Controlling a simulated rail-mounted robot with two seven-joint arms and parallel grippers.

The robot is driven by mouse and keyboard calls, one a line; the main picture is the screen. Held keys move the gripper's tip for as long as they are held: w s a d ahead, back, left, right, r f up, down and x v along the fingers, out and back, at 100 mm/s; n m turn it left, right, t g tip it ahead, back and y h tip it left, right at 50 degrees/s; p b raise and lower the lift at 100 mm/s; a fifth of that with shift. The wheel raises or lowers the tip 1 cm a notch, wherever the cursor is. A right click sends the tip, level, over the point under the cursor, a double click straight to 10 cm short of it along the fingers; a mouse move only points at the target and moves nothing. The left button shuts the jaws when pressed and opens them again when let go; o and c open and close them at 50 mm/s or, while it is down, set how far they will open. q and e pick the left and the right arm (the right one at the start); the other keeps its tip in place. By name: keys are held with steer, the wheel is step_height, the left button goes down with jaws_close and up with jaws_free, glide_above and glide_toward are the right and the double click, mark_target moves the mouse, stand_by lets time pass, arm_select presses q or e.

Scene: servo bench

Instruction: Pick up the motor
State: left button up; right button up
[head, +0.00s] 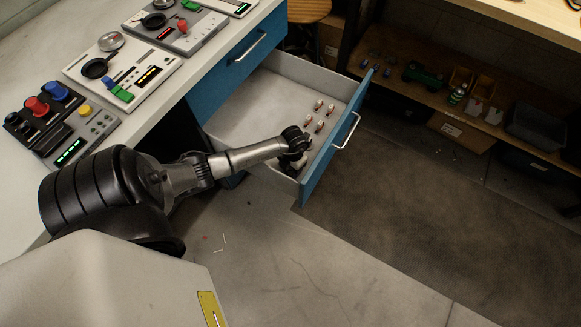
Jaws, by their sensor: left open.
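An open blue drawer (240,112) with a pale interior holds several small white-and-red parts, which look like motors; one of them is this motor (319,104). They lie toward the drawer's front, on the right. My left gripper (299,157) reaches down into the near front corner of the drawer, in front of the small parts in the picture. It is open, but its fingers are small and dark, so I cannot tell whether a part lies between them. My right gripper is not in view.
The drawer front with its handle (346,131) stands out over the floor. A bench (190,84) with several control panels runs along the left. A wooden shelf (470,123) with bins and tools is at the upper right. The floor at lower right is mostly clear.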

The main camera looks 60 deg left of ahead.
arm_select(q)
steer(key=shift+f, duration=0.25)
steer(key=shift+c, duration=0.3)
steer(key=c, duration=1)
